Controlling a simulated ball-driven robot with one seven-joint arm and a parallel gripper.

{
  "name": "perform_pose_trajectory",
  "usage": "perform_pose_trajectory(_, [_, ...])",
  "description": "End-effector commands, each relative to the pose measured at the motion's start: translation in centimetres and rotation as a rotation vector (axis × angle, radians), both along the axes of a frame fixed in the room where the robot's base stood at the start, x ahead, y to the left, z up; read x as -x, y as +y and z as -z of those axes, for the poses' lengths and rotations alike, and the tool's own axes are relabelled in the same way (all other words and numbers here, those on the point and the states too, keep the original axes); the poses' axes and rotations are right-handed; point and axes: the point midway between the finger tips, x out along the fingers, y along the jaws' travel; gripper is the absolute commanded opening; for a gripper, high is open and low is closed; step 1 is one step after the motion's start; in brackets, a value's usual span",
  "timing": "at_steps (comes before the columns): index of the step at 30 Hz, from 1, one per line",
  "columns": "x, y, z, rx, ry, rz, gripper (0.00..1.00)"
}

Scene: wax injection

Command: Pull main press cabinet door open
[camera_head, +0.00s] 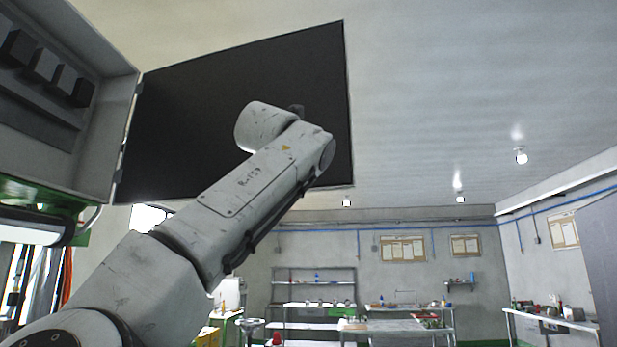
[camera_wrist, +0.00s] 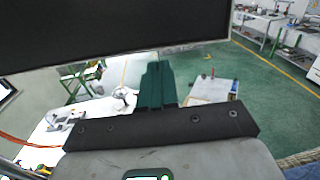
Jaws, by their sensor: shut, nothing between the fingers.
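The press cabinet door is a large dark panel (camera_head: 215,90) hinged on the right side of the grey cabinet (camera_head: 105,140). It stands swung wide open, showing the cabinet's inside. In the wrist view the door (camera_wrist: 100,30) fills the top as a black slab with its lower edge above my fingertips. My gripper (camera_wrist: 157,68) has dark green fingers, shut together with nothing between them. The fingertips sit close to the door's lower edge; I cannot tell whether they touch it. In the head view my arm crosses in front of the door and the fingers are hidden.
Dark block-like parts (camera_head: 50,70) sit inside the cabinet. Across the room stand a shelf rack (camera_head: 314,285) and worktables (camera_head: 390,327), with another bench (camera_head: 550,322) at right.

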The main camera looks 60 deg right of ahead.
Motion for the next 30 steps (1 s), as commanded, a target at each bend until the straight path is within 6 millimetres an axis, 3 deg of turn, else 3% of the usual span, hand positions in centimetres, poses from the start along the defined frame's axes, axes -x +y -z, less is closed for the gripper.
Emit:
perform_pose_trajectory(3, [-0.7, 1.7, 0.2, 0.002, 0.0, 0.0, 0.0])
perform_pose_trajectory(16, [0.7, 9.3, 0.1, 0.001, -0.002, 0.002, 0.0])
perform_pose_trajectory(21, [1.0, 10.6, 0.0, 0.001, -0.001, 0.003, 0.0])
perform_pose_trajectory(30, [1.0, 10.8, 0.0, 0.001, -0.001, 0.004, 0.0])
